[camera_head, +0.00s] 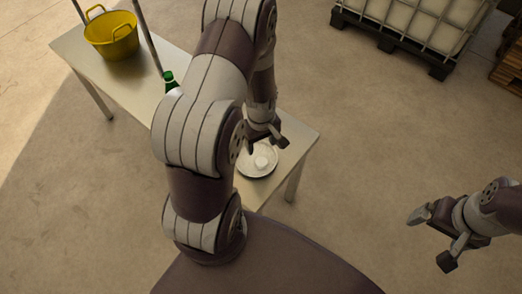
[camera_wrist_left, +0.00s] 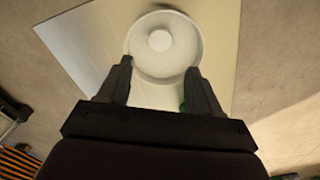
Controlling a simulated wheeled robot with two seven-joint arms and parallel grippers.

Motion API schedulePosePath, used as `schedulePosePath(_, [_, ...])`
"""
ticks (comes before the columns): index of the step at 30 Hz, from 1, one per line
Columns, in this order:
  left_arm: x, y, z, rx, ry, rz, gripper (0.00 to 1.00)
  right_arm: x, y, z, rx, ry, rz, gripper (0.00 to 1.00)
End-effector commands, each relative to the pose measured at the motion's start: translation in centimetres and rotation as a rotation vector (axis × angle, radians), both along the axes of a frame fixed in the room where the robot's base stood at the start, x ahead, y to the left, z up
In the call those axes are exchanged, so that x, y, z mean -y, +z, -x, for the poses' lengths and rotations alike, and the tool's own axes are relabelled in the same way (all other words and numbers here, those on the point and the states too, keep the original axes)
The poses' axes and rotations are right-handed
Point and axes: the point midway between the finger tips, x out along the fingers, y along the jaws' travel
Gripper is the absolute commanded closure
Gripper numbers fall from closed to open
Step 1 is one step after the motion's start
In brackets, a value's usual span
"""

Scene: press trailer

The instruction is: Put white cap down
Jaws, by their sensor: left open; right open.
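The white cap (camera_head: 262,162) rests in a round white dish (camera_head: 255,175) near the right end of the metal table. In the left wrist view the cap (camera_wrist_left: 159,40) is ahead of the fingertips, inside the dish (camera_wrist_left: 136,70). My left gripper (camera_head: 268,141) is open and empty, above the far side of the dish. Its fingers show in the left wrist view (camera_wrist_left: 161,72), spread apart over the near part of the dish. My right gripper (camera_head: 432,238) is open and empty over the floor at the right.
A yellow basket (camera_head: 111,35) stands at the table's far left. A green bottle top (camera_head: 169,77) shows behind my left arm, which hides the table's middle. A caged white tank (camera_head: 410,22) stands at the back right. The floor (camera_head: 370,130) between is clear.

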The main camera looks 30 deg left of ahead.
Motion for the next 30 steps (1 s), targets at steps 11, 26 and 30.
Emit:
schedulePosePath(11, [4.2, 10.2, 0.7, 0.054, -0.437, -0.021, 0.36, 0.0, 0.4, 0.0, 0.000, 0.000, 0.000, 0.06])
schedulePosePath(26, [9.1, 16.6, 5.7, 0.107, -1.060, -0.060, 0.36, 0.0, 0.4, 0.0, 0.000, 0.000, 0.000, 0.06])
schedulePosePath(30, [9.1, 16.6, 5.7, 0.108, -1.058, -0.059, 0.36, 0.0, 0.4, 0.0, 0.000, 0.000, 0.000, 0.06])
